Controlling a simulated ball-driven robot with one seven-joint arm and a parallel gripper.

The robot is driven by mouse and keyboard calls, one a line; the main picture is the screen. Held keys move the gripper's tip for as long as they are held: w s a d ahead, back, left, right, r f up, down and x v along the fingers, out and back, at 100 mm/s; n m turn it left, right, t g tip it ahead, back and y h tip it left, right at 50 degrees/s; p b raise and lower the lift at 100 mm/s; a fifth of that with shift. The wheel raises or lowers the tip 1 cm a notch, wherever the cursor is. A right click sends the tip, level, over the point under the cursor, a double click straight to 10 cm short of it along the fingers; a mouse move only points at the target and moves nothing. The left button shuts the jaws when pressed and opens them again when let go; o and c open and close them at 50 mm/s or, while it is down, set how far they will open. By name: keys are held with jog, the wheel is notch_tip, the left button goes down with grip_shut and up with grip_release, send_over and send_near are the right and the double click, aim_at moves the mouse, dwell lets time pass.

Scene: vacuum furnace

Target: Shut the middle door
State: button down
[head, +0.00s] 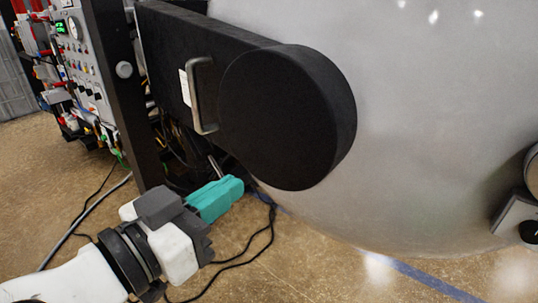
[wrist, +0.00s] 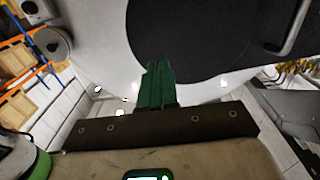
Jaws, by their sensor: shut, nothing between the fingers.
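A large rounded grey metal surface (head: 430,120) fills the right of the head view. A black arm with a round end (head: 290,115) lies across it and carries a grey bar handle (head: 201,95). I cannot tell for sure which part is the middle door. My gripper (head: 236,186) has teal fingers held together with nothing between them. It appears below the round end and the handle, with no clear contact. In the wrist view the fingers (wrist: 157,68) point toward the black round part (wrist: 195,30), and the handle (wrist: 292,28) is at upper right.
A control panel (head: 85,75) with gauges and switches stands at left, beside a dark upright frame (head: 118,90) with a round knob. Cables (head: 265,235) lie on the tan floor near my gripper. Shelves with boxes (wrist: 15,65) show at left in the wrist view.

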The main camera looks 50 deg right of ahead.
jog(key=p, duration=0.4)
send_near(297, 141)
jog(key=d, duration=0.5)
jog(key=shift+w+d+r, duration=0.1)
jog(key=shift+w+d, duration=0.05)
jog(key=shift+d, duration=0.75)
